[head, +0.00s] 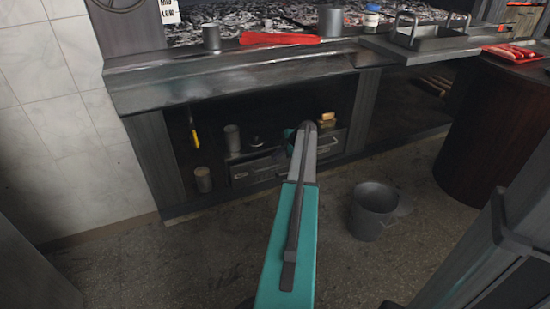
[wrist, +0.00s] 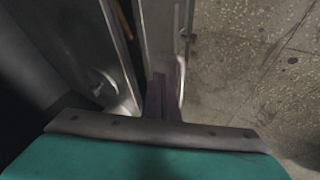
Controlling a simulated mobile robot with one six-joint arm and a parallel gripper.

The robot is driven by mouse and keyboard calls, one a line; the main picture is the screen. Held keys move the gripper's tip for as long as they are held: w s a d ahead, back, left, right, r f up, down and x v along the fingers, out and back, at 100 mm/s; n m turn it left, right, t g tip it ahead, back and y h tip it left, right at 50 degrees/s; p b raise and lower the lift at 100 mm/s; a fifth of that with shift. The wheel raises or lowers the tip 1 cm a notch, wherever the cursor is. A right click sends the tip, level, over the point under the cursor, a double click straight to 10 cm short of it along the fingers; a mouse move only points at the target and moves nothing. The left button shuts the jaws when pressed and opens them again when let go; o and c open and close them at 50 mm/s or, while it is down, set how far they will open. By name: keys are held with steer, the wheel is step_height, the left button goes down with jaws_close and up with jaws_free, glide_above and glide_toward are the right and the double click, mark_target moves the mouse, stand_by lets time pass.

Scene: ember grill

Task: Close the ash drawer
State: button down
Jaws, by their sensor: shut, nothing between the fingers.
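The ash drawer (head: 258,170) is a low grey metal box with a bar handle, in the dark space under the grill counter. My teal and grey arm hides part of its front. How far it stands out is hard to tell in the head view. In the wrist view a pale metal panel (wrist: 158,32), which looks like the drawer front, has a small handle on its outer side and a gap behind it. My gripper (wrist: 165,92) is shut and empty at the near end of this panel. I cannot tell whether it touches it. In the head view my arm hides the fingertips.
The counter (head: 230,82) overhangs the space. Metal cups (head: 232,138) and a yellow-handled tool (head: 194,132) are near the drawer's left. A grey bucket (head: 372,211) stands on the floor at right. A dark round barrel (head: 490,140) stands farther right. The floor at left is clear.

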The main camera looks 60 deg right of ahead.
steer(key=shift+s+a, duration=0.45)
steer(key=shift+s, duration=0.05)
steer(key=s+f+p+v, duration=0.1)
steer(key=p+v, duration=0.1)
steer(key=v, duration=0.9)
steer(key=shift+s+a, duration=0.25)
steer(key=shift+a, duration=0.4)
steer(key=shift+r, duration=0.1)
